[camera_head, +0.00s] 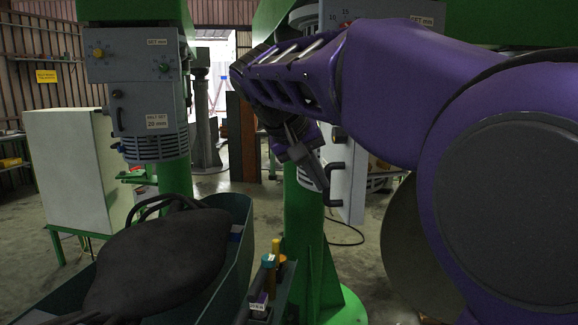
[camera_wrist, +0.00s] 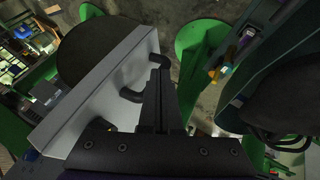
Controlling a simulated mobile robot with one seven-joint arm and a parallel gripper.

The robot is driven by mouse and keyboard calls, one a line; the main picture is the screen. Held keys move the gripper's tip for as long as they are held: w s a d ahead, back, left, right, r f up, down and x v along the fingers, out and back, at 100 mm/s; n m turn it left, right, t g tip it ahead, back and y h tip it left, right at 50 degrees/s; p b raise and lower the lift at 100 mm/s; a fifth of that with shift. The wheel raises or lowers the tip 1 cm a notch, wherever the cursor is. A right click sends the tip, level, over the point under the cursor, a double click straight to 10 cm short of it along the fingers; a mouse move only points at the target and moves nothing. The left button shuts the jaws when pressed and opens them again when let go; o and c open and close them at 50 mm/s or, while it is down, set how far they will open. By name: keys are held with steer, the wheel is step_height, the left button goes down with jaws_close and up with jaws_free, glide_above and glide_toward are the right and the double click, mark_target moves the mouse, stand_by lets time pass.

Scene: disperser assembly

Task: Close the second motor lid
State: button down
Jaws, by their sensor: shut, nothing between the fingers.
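The second motor's grey lid (camera_head: 350,188) stands at the right motor in the head view, partly behind my arm. It appears swung out at an angle from the housing. Its black handle (camera_head: 334,182) faces left. In the wrist view the lid (camera_wrist: 92,88) is a long pale panel, with the handle (camera_wrist: 131,95) on its right-hand face. My gripper (camera_wrist: 158,77) is shut and empty, its fingers beside the handle; I cannot tell whether they touch it. In the head view my gripper (camera_head: 312,172) is beside the lid's left side.
The first motor unit (camera_head: 140,105) stands at left on a green column. A dark bag-like object (camera_head: 160,262) lies in a green bin (camera_head: 238,262) in front. A small holder with coloured tools (camera_head: 268,285) is beside it. A white cabinet (camera_head: 72,165) stands far left.

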mark_target(345, 192)
steer(key=shift+d+r, duration=0.2)
steer(key=shift+d, duration=1.4)
